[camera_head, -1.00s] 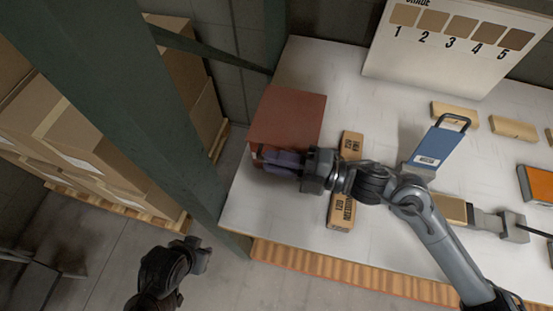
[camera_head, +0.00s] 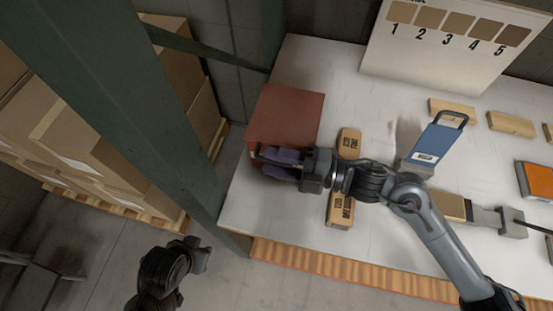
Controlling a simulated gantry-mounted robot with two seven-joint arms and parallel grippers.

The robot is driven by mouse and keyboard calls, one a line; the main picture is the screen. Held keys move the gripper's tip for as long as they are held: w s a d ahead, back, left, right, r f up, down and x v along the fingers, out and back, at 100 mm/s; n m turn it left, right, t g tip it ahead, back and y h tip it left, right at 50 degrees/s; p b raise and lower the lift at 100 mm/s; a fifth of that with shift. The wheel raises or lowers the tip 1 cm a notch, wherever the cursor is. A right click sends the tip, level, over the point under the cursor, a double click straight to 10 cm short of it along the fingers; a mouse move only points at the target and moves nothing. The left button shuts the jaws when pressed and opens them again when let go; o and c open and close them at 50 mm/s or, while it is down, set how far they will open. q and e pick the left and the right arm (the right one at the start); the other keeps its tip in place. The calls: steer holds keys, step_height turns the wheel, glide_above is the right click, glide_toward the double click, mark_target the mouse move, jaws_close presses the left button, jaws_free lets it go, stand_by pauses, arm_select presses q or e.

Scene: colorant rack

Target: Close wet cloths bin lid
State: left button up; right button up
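The wet cloths bin appears to be the reddish-brown box (camera_head: 286,112) at the left end of the white table. Its flat top, which looks like the lid, lies over the box; I cannot tell whether it is fully down. My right gripper (camera_head: 276,164) is at the bin's near side, just below the lid's near edge. Its two purple fingers are spread with a gap between them, and they hide part of the bin's front. I cannot tell whether they touch it. My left gripper (camera_head: 200,256) hangs over the floor, off the table; its fingers are unclear.
Two small brown boxes (camera_head: 340,209) lie under and beside my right arm. A blue handled item (camera_head: 433,143) stands right of them. Wooden blocks (camera_head: 452,110) and a numbered colour board (camera_head: 445,45) are behind. A green post (camera_head: 150,110) stands left of the table.

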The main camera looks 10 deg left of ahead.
steer(key=s+d, duration=0.1)
steer(key=d, duration=0.9)
steer(key=shift+s+d, duration=0.2)
steer(key=shift+d, duration=0.15)
